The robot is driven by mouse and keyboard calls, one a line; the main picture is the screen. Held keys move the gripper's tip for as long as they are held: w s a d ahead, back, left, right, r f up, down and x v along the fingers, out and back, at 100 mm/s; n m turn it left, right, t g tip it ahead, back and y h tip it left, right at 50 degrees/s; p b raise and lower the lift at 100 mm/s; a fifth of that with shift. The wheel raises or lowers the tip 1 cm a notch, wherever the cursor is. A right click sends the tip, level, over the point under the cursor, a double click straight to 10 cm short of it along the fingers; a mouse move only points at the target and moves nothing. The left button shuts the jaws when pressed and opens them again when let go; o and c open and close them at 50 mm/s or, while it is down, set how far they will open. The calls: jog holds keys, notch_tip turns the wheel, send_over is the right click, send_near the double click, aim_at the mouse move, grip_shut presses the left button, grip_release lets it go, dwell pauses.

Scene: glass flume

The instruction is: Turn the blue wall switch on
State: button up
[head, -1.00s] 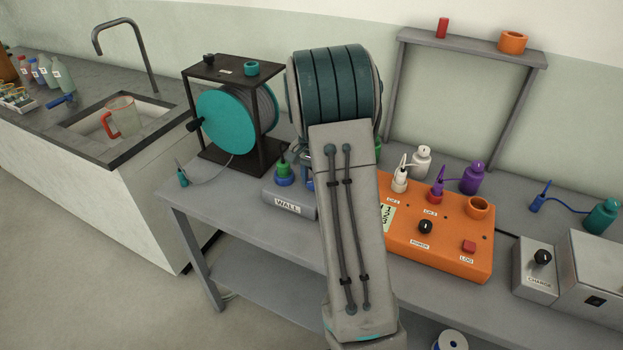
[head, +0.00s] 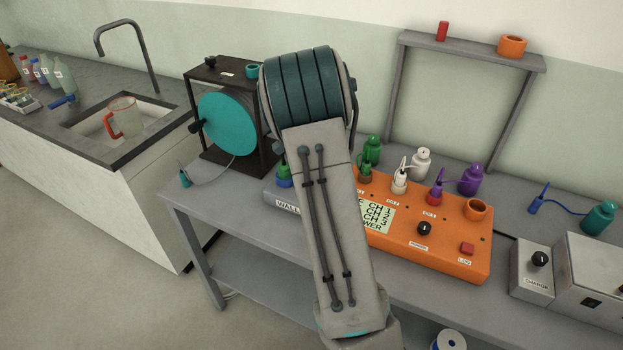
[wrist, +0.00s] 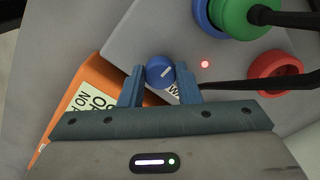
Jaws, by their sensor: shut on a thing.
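The blue wall switch (wrist: 160,68) is a round blue knob with a white line on its top, on a grey box (wrist: 150,28). My gripper (wrist: 159,84) is shut on the knob, one finger on each side of it. A small red light (wrist: 204,64) glows on the box beside the knob. In the head view the box labelled WALL (head: 286,203) stands on the bench, partly behind my arm. The knob and my gripper are hidden there by my arm.
Beside the knob are a green and blue plug (wrist: 238,14) and a red socket (wrist: 273,70) with dark leads. The orange box (head: 440,245) with plugs stands right of the WALL box. The teal reel (head: 226,124) stands behind left.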

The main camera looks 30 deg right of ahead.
jog(key=shift+d, duration=0.15)
dwell(0.4)
jog(key=o, duration=1)
jog(key=shift+s+d, duration=0.1)
jog(key=shift+r, duration=0.1)
notch_tip(320, 180, up, 14)
jog(key=shift+f, duration=0.15)
jog(key=s+a+n+t, duration=0.1)
jog(key=s+a+n, duration=0.4)
jog(key=s, duration=0.3)
jog(key=s+a+n+t, duration=0.1)
jog(key=s+a+n, duration=0.4)
jog(key=s+n, duration=0.2)
jog(key=s+a+n+t, duration=0.1)
jog(key=s+a+n, duration=0.5)
jog(key=s, duration=0.4)
jog(key=shift+s+a+n, duration=0.1)
jog(key=shift+s+n, duration=0.25)
jog(key=shift+n, duration=0.25)
